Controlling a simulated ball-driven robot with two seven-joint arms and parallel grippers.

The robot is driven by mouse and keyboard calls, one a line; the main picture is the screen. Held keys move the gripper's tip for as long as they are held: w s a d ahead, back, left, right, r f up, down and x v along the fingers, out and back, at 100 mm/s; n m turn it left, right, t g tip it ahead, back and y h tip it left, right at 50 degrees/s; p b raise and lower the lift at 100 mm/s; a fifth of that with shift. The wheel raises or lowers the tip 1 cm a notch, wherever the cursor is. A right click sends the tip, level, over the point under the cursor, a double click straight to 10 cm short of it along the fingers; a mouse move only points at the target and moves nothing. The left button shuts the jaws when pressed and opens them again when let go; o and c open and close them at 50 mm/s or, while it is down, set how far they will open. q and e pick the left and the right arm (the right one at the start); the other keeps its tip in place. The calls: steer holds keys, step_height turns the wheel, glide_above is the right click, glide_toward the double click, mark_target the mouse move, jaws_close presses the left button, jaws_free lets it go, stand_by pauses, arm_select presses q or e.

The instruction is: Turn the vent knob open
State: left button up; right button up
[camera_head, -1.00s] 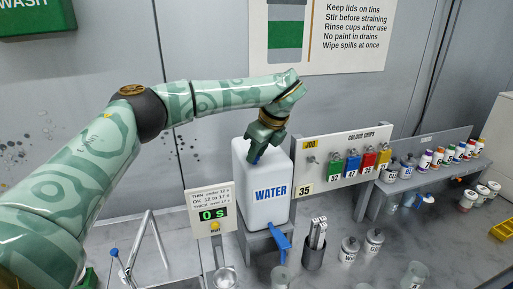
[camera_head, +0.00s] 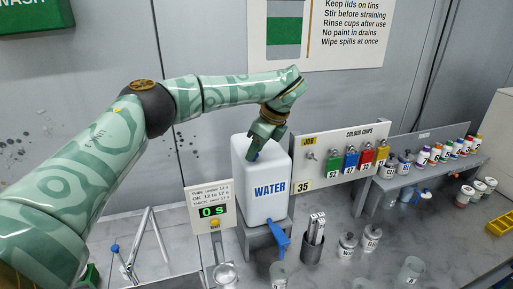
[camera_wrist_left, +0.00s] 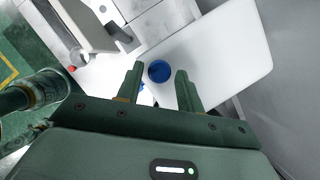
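The white water container (camera_head: 267,188) stands on a grey stand with a blue tap (camera_head: 279,238) low on its front. The round blue vent knob (camera_wrist_left: 159,71) is on its top and shows clearly in the left wrist view. My left gripper (camera_head: 254,153) points down over the container's top in the head view and partly hides the knob there. In the left wrist view my left gripper (camera_wrist_left: 160,78) is open, one finger on each side of the knob, with gaps between. I cannot tell the height of the fingertips over it. My right gripper is not in view.
A timer (camera_head: 210,210) reading 0 s stands left of the container. A colour chip board (camera_head: 345,160) is close on its right. A holder (camera_head: 313,243) with strips and several lidded jars stand on the bench in front and to the right.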

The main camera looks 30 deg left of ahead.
arm_select(q)
steer(key=shift+o, duration=0.6)
steer(key=v, duration=1.6)
